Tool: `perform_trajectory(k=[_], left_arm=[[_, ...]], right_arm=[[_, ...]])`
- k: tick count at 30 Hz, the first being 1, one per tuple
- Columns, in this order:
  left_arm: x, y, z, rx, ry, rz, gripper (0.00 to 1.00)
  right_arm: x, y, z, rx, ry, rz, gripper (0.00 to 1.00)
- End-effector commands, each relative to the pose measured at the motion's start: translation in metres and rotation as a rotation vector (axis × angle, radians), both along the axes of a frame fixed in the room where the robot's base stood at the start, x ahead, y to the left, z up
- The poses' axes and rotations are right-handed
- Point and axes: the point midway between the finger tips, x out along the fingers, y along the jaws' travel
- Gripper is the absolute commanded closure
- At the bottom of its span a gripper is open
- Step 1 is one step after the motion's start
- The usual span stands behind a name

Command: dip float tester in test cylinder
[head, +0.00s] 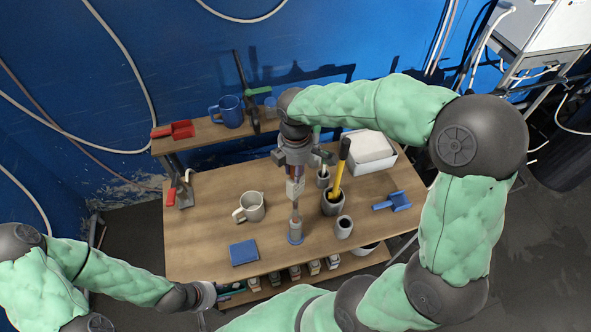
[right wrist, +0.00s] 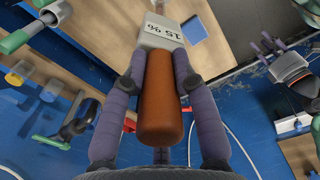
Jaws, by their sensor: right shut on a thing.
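My right gripper (head: 294,172) is shut on the float tester, whose brown handle (right wrist: 162,100) lies between the fingers in the right wrist view. In the head view, the pale block (head: 294,188) hangs below the gripper. I cannot tell whether the tester's tip is inside the cylinder. My left gripper (head: 206,296) is low beside the table's front left edge; its finger opening is unclear.
A beige mug (head: 250,207) and a blue pad (head: 243,252) lie left of the cylinder. A dark pot (head: 333,202) with a yellow-handled tool, a small cup (head: 344,227) and a blue scoop (head: 393,201) stand right. A white box (head: 372,153) is behind.

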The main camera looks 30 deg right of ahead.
Motion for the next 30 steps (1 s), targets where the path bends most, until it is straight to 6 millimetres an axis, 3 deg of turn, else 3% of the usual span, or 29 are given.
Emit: perform_trajectory(k=[21,30], left_arm=[[0.0,0.0,0.044,0.0,0.0,0.0,0.6],[0.0,0.0,0.053,0.0,0.0,0.0,0.6]], right_arm=[[0.001,0.0,0.058,0.0,-0.002,-0.001,1.0],[0.0,0.0,0.07,0.0,-0.002,0.0,1.0]])
